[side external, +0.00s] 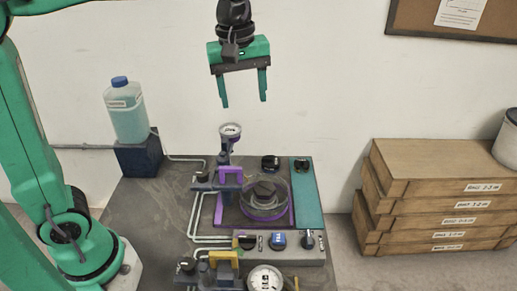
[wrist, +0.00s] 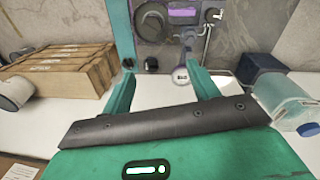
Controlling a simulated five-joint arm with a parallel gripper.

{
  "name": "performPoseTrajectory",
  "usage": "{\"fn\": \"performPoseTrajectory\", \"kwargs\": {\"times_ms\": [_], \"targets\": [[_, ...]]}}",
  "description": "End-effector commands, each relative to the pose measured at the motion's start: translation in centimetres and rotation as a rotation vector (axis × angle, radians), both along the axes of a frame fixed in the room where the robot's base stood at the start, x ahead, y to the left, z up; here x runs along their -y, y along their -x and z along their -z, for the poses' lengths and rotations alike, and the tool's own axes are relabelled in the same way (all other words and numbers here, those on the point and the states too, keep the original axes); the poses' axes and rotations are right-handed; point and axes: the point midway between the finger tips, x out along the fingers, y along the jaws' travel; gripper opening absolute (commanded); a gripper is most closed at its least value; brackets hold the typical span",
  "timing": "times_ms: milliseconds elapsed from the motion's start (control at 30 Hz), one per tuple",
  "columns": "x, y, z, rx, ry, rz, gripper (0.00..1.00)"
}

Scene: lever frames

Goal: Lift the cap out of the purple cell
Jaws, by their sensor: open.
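The purple cell (side external: 230,176) stands on the dark bench plate, with a purple bracket at its left and a clear round wall around its well. A dark cap (side external: 265,189) appears to sit inside that wall. In the wrist view the cell's round well (wrist: 153,20) is at the top, partly cut off, and the cap is too small there to make out clearly. My gripper (side external: 244,103) is open and empty, high above the plate and a little left of the cell. Its fingers (wrist: 161,70) point toward the plate in the wrist view.
A bottle (side external: 127,112) stands left; wooden crates (side external: 440,195) are at the right.

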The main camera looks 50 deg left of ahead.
Motion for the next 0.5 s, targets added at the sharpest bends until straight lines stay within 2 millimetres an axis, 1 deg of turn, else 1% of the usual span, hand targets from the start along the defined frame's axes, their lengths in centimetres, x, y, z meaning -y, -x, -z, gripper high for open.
{"fn": "performPoseTrajectory", "kwargs": {"times_ms": [100,500], "targets": [[0.7,-1.1,0.5,-0.028,0.001,-0.063,0.60],[2.2,-3.4,1.7,-0.089,-0.004,-0.219,0.60]]}}
